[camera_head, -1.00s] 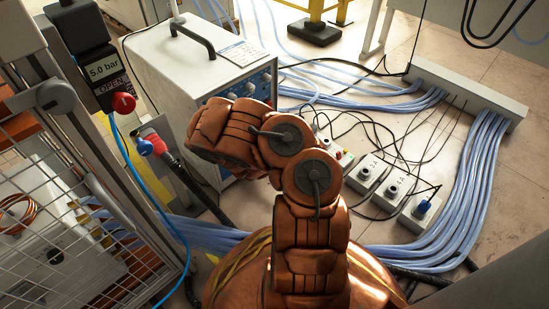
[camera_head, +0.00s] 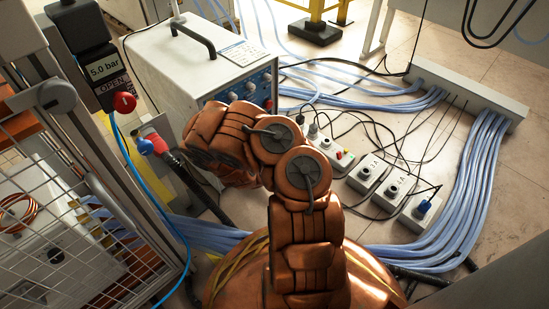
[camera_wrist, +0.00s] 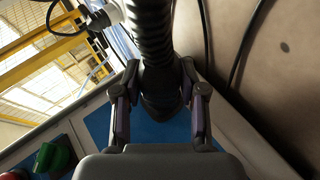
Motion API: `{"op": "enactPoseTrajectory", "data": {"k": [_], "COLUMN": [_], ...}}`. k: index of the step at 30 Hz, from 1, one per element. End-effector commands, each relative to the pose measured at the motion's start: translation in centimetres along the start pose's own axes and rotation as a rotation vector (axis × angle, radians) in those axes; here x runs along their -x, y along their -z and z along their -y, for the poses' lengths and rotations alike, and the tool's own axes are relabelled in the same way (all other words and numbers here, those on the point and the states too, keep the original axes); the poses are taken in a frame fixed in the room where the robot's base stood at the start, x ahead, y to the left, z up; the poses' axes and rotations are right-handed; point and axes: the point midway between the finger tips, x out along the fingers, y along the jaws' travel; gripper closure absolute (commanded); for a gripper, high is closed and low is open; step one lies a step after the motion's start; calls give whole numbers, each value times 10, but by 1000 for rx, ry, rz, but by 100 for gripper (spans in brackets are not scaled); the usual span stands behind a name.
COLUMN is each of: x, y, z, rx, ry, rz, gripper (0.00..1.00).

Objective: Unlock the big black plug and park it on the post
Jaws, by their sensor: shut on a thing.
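In the wrist view my gripper (camera_wrist: 158,72) is shut on the big black plug (camera_wrist: 160,90), with one finger on each side of it. A thick ribbed black sleeve (camera_wrist: 152,30) runs up from the plug, away from the palm. The plug is close in front of a blue panel (camera_wrist: 100,122); I cannot tell whether it is locked or seated. In the head view my copper-coloured arm covers the gripper and plug. I cannot make out the post for certain.
The white heater cabinet (camera_head: 165,70) stands behind my arm. Green (camera_wrist: 55,157) and red knobs show on the panel at lower left. Socket boxes (camera_head: 392,190) and blue hoses (camera_head: 470,180) lie at right. A wire-mesh guard (camera_head: 75,230) stands at left.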

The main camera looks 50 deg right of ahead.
Motion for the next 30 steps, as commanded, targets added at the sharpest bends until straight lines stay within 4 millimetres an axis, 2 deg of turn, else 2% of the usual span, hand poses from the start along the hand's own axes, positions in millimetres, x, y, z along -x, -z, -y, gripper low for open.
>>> {"op": "enactPoseTrajectory", "data": {"k": [30], "x": [0], "y": [-1], "z": [1], "rx": [56], "ry": [-135], "rz": [2], "gripper": [100]}}
